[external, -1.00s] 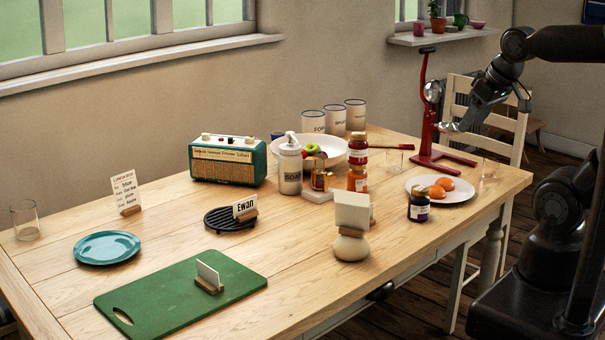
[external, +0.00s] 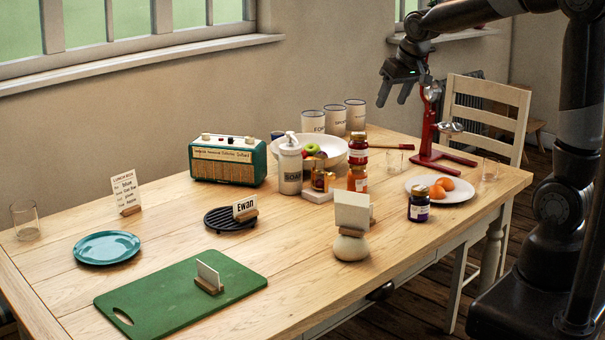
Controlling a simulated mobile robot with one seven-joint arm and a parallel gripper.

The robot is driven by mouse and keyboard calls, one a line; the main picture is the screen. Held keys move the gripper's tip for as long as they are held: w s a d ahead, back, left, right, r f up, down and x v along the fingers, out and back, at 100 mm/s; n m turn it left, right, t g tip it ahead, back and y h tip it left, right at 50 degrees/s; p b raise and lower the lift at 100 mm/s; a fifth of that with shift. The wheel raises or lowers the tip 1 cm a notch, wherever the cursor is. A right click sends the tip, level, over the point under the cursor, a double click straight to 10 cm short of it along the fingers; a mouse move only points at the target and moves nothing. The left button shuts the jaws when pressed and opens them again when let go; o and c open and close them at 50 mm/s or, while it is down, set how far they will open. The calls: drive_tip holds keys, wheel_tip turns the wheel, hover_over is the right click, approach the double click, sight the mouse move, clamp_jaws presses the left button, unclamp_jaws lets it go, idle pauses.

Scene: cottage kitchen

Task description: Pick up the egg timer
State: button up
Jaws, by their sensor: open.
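A small amber, framed object (external: 319,180) stands on a low white block (external: 317,196) in the middle of the table. It looks like the egg timer, but it is too small to be certain. The soap dispenser (external: 290,168) is just to its left and stacked jars (external: 357,178) are just to its right. My gripper (external: 393,98) is open and empty, pointing down in the air above the far right part of the table. It is well up and to the right of the amber object.
A white fruit bowl (external: 333,143) is behind the amber object. A red juicer (external: 428,130) stands tall below and right of my gripper. A dark jar (external: 419,205), a plate of oranges (external: 460,196) and a card on a round stone (external: 350,246) are nearer.

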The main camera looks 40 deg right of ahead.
drive_tip(key=w+f, duration=0.7)
drive_tip(key=w, duration=0.5)
drive_tip(key=m, duration=0.2)
approach(319, 171)
drive_tip(key=shift+g+h, duration=0.3)
drive_tip(key=shift+h, duration=0.1)
drive_tip(key=x, duration=0.5)
drive_tip(key=w+x, duration=0.1)
drive_tip(key=x, duration=0.5)
drive_tip(key=shift+w+d, duration=0.1)
drive_tip(key=shift+d, duration=0.15)
drive_tip(key=shift+c, duration=0.5)
clamp_jaws()
drive_tip(key=shift+r, duration=0.15)
